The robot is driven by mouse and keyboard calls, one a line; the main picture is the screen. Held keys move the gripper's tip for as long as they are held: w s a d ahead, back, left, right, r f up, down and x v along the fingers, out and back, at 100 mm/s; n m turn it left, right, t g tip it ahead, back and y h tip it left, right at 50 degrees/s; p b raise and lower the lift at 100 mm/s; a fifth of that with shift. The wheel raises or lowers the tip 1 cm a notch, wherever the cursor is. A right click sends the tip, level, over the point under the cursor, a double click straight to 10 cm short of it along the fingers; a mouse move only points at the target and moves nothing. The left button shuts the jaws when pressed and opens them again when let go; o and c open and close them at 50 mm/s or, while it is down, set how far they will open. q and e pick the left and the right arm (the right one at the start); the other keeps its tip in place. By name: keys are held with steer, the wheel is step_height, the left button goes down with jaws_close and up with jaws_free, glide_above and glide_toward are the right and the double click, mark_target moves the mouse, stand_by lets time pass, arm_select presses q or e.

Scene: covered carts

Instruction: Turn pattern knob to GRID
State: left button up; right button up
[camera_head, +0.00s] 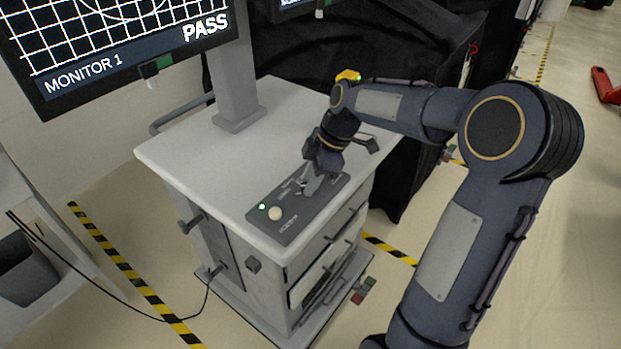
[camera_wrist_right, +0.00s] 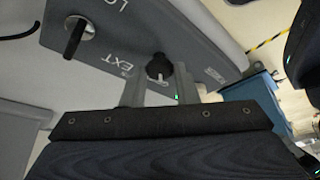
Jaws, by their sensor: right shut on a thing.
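The grey control panel (camera_head: 290,225) lies on the top of the white cart (camera_head: 185,150). My right gripper (camera_head: 311,186) reaches down onto the panel and hides part of it. In the right wrist view, a small black knob (camera_wrist_right: 158,66) with a white pointer mark sits between the two fingers of my right gripper (camera_wrist_right: 160,84), which is shut on it. The lettering "EXT" shows beside the knob; no GRID label is readable. The monitor (camera_head: 110,50) shows a white grid, "MONITOR 1" and "PASS". My left gripper is not in view.
A cream button (camera_head: 275,213) and a lit green lamp (camera_head: 262,206) are at the panel's near left. A toggle lever (camera_wrist_right: 74,36) stands on the panel in the wrist view. A black-covered cart (camera_head: 400,45) is behind. A grey bin (camera_head: 28,268) stands at left.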

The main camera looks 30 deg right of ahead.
steer(key=o, duration=1)
steer(key=v, duration=0.7)
steer(key=shift+d+r, duration=0.2)
steer(key=shift+r, duration=0.15)
